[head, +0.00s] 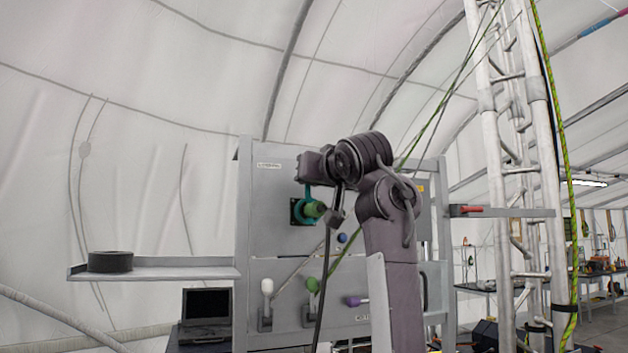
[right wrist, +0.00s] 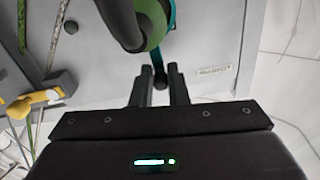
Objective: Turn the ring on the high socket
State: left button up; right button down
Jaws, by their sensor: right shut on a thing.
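The high socket (head: 296,212) is a dark square plate on the upper part of the grey panel. A green plug (head: 315,209) sits at it, with a teal ring around its base; the ring's teal lever (head: 308,191) points up. In the right wrist view the lever (right wrist: 166,50) ends in a dark knob (right wrist: 160,78) between my fingers. My right gripper (right wrist: 161,85) is shut on this lever end, above the socket. In the head view my right gripper (head: 309,183) shows beside the upper panel, its fingertips hard to make out. My left gripper is in neither view.
A dark cable (head: 322,290) hangs from the plug. A shelf (head: 190,271) with a black roll (head: 110,261) juts left. A lattice mast (head: 497,170) stands at right.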

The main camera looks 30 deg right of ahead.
jog(key=shift+w+a+n, duration=0.1)
jog(key=shift+a+n, duration=0.1)
jog(key=shift+n, duration=0.1)
jog(key=n, duration=0.1)
jog(key=a+n, duration=0.1)
jog(key=n, duration=0.1)
jog(key=a+f+n, duration=0.1)
jog(key=shift+w+a, duration=0.15)
jog(key=shift+w, duration=0.2)
jog(key=n, duration=0.1)
jog(key=a+f+n, duration=0.1)
jog(key=n+b, duration=0.1)
jog(key=n, duration=0.1)
jog(key=shift+w+a+f, duration=0.15)
jog(key=shift+a, duration=0.15)
jog(key=f+n, duration=0.1)
jog(key=n, duration=0.1)
jog(key=a+f+n+b, duration=0.1)
jog(key=n, duration=0.2)
jog(key=shift+w+a+f+g+h, duration=0.15)
jog(key=shift+f+g+h, duration=0.05)
jog(key=shift+g+h, duration=0.1)
jog(key=shift+a+f+n+b, duration=0.15)
jog(key=shift+f+n+b, duration=0.5)
jog(key=shift+n, duration=0.95)
jog(key=shift+w+f, duration=0.1)
jog(key=shift+f, duration=0.15)
jog(key=c, duration=1.4)
grip_release()
jog(key=shift+c, duration=0.2)
